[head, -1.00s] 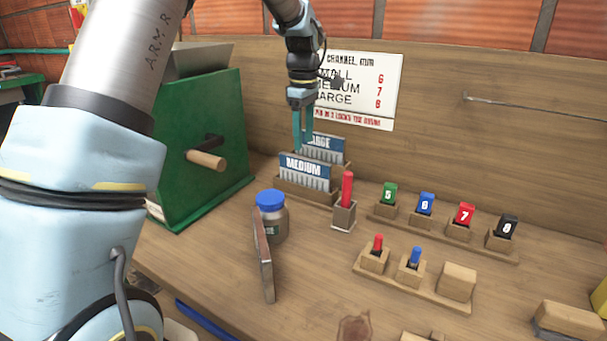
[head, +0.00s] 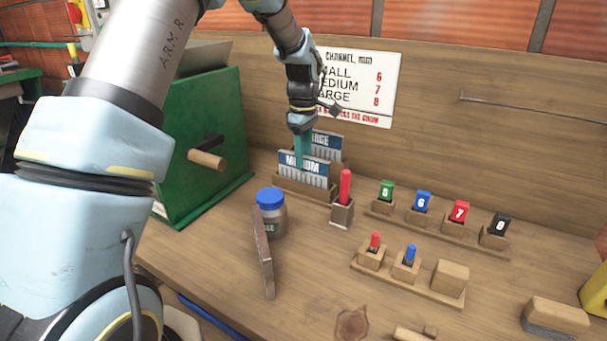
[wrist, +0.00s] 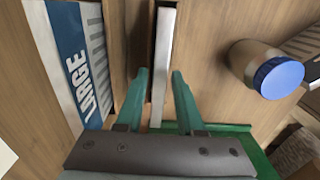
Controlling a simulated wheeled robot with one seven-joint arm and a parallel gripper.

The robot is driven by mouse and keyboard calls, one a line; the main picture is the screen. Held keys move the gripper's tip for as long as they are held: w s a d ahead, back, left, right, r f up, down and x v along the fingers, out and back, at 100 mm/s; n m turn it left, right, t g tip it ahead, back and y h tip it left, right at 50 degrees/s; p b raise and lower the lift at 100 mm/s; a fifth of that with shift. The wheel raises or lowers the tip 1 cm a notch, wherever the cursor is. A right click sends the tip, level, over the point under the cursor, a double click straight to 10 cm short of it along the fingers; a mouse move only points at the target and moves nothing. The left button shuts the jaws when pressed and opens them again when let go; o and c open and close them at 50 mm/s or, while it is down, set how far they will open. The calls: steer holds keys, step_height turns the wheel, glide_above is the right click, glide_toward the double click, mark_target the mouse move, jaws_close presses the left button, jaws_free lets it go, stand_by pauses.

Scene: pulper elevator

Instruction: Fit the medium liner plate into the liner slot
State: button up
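The medium liner plate (head: 317,174), with a blue MEDIUM label and a ribbed lower face, stands upright in a wooden rack (head: 300,193). In the wrist view the plate (wrist: 163,50) shows edge-on as a pale strip. My gripper (wrist: 159,73) is open, its teal fingers on either side of that strip, with a visible gap at least on the right. In the head view one teal finger of my gripper (head: 303,152) covers part of the MEDIUM label. I cannot make out the liner slot in these frames.
The large liner plate (head: 325,142) stands just behind. A blue-lidded jar (head: 270,212), a thin upright panel (head: 263,255), a red marker-like stick (head: 345,186) and numbered blocks (head: 422,203) stand nearby. A green machine (head: 205,140) with a wooden handle (head: 207,160) is to the left.

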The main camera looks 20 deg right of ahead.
jaws_close()
steer(key=shift+r, duration=0.1)
stand_by(1.0)
